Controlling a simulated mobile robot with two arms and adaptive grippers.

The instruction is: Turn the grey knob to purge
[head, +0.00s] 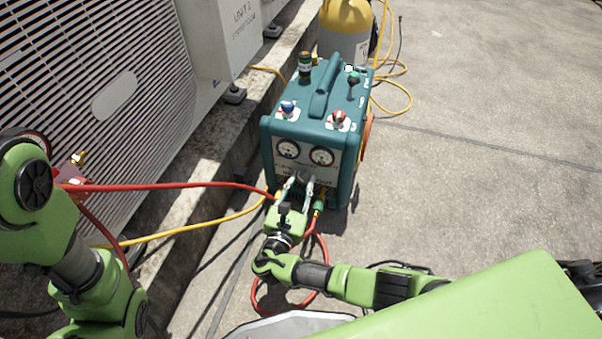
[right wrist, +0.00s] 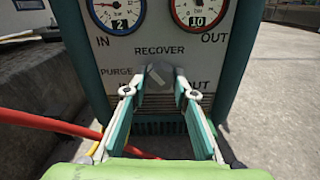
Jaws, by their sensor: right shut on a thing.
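The teal recovery machine (head: 283,142) stands on the concrete, its front panel facing me. The grey knob (right wrist: 159,74) sits low on that panel, under the word RECOVER and right of the word PURGE; it also shows in the head view (head: 306,176). My right gripper (right wrist: 160,92) is shut on the knob, one finger on each side of it. In the head view, the right gripper (head: 298,187) reaches the panel from the front. The fingers partly cover the lower labels. I cannot tell exactly where the knob points. My left gripper is not in view.
Red and yellow hoses (head: 190,229) run from the left to the machine's front, and a red loop lies below my right gripper. A condenser unit (head: 115,105) and concrete kerb stand left. A yellow cylinder (head: 345,20) stands behind. Open floor lies right.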

